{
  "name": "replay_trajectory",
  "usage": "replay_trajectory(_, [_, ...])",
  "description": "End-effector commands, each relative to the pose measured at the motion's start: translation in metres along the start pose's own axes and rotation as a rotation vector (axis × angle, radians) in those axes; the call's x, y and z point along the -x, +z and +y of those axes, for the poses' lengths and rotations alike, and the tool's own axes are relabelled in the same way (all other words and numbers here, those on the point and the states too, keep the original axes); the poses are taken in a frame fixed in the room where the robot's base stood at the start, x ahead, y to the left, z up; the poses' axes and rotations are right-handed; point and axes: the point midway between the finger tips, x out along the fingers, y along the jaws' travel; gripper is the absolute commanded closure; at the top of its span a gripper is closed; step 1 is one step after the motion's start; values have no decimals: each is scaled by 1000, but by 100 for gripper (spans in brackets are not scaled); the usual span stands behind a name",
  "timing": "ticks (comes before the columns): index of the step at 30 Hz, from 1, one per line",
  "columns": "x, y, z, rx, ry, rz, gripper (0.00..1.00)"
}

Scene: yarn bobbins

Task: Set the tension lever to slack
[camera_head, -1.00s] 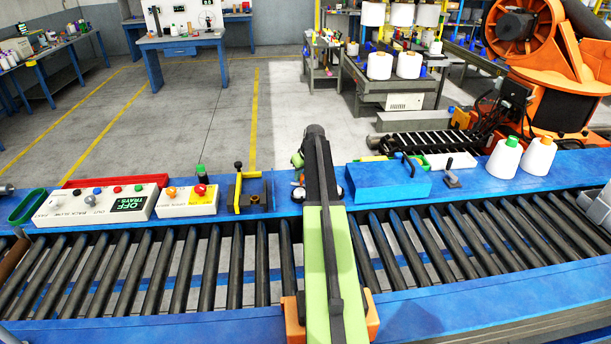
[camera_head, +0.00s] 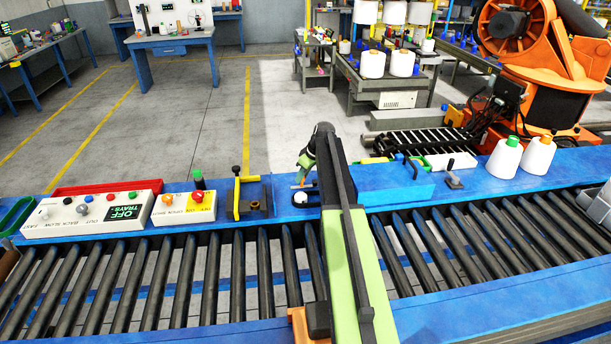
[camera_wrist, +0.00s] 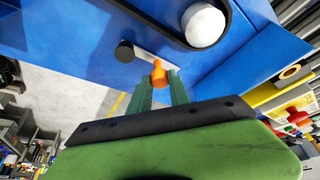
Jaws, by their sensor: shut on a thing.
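The tension lever appears to be the pale bar (camera_wrist: 147,53) with a black round end and an orange knob (camera_wrist: 158,74), on the blue bench in the wrist view. My gripper (camera_wrist: 160,80) has its two green fingers shut on the orange knob. In the head view my gripper (camera_head: 304,166) reaches down at the bench's back part, beside the yellow bracket. A little orange shows below it; my arm hides part of this spot. No slack marking is readable.
A white round knob (camera_wrist: 203,25) with a black band sits close to the lever. The yellow bracket (camera_head: 236,198) and button boxes (camera_head: 185,207) stand left. A blue box (camera_head: 388,186) and white cones (camera_head: 505,158) stand right. The roller conveyor (camera_head: 180,275) runs in front.

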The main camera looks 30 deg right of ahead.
Motion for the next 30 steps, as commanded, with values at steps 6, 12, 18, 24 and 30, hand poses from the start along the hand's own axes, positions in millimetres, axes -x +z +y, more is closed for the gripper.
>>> replay_trajectory(6, [-2, -3, -2, 9, 8, -7, 57])
replay_trajectory(12, [-4, -8, -8, 15, 2, -6, 56])
replay_trajectory(18, [0, -9, -9, 16, 1, -5, 56])
replay_trajectory(24, [27, -12, -10, 16, 1, -5, 56])
replay_trajectory(30, [74, -12, -10, 14, 2, -5, 56])
